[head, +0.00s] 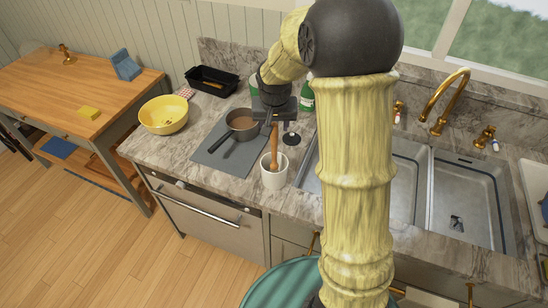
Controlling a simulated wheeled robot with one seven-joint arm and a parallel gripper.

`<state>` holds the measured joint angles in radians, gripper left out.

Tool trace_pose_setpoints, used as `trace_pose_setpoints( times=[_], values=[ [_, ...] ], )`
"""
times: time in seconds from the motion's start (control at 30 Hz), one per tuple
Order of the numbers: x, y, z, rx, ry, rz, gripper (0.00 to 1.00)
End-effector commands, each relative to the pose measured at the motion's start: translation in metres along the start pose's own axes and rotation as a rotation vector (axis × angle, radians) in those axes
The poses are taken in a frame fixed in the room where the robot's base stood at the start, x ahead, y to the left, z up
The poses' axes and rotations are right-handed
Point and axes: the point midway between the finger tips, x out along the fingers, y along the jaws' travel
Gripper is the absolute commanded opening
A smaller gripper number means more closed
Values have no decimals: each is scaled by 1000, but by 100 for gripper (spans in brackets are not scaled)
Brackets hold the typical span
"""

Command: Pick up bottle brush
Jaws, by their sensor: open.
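A long brown wooden-handled tool (273,145), likely the bottle brush, stands upright and slightly tilted in a white cup (274,179) near the counter's front edge. Its lower end is hidden in the cup, so I cannot see any bristles. My gripper (273,117) is open and points down at the top of the handle. The handle's upper end meets the dark gripper in the picture; I cannot tell whether it is between the fingers or touching them.
A pot (242,121) sits on a grey mat (211,153) left of the cup. A yellow bowl (164,113) and black tray (211,79) are farther left. A dark round-based object (291,139) and green bottle (307,95) stand close right. The sink (466,190) lies right.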

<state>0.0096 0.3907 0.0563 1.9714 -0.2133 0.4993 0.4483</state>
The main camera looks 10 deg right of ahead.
Motion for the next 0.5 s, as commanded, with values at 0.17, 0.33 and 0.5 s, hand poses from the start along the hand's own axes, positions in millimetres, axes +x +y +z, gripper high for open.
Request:
trace_pose_setpoints(
  times=[0.17,0.33,0.5],
  values=[
    [0,0,0,0,0,0,46],
    [6,0,1,-1,-4,2,46],
    [25,0,2,-2,-6,2,46]
  ],
)
